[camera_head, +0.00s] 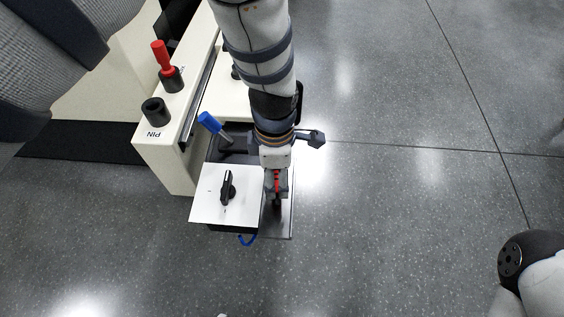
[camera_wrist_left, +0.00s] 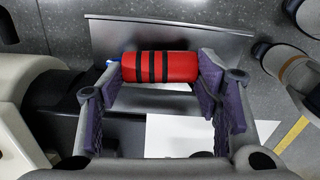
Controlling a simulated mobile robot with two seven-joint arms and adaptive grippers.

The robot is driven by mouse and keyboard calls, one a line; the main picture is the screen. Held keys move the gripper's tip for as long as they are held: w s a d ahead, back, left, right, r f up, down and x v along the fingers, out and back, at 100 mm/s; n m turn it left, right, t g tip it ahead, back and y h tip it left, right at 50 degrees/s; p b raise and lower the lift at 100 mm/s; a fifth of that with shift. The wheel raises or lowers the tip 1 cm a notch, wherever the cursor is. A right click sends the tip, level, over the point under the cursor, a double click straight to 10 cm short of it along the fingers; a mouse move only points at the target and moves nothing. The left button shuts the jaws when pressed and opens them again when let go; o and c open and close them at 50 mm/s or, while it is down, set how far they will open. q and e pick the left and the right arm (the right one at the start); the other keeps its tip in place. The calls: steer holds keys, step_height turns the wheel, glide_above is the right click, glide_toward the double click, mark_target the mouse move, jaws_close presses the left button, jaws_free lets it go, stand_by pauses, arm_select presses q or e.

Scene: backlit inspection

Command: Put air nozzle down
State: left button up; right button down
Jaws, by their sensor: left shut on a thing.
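My left gripper (camera_head: 276,193) points down over the dark grey shelf (camera_head: 286,226), just right of a white panel with a black knob. It is shut on the air nozzle (camera_head: 276,179), of which only a narrow red part shows between the fingers in the head view. In the left wrist view the nozzle (camera_wrist_left: 160,67) is a red cylinder with black bands, lying crosswise between the two purple-padded fingers. I cannot tell whether the nozzle touches the shelf. My right gripper is out of view.
The white panel (camera_head: 208,207) with its black knob (camera_head: 228,187) sits beside the gripper. A blue-handled tool (camera_head: 209,122) stands behind it. A cream bench (camera_head: 167,152) at left bears a red-handled tool (camera_head: 161,58) and a black holder (camera_head: 155,111).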

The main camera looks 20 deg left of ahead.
mark_target(277, 178)
arm_select(q)
step_height(277, 178, down, 4)
steer(key=shift+r+b, duration=0.25)
steer(key=shift+b, duration=0.4)
steer(key=shift+r, duration=0.2)
steer(key=shift+c, duration=0.6)
steer(key=o, duration=1.4)
steer(key=shift+f, duration=0.15)
step_height(277, 178, up, 12)
steer(key=p, duration=0.4)
steer(key=shift+r+p, duration=0.2)
steer(key=shift+p, duration=0.1)
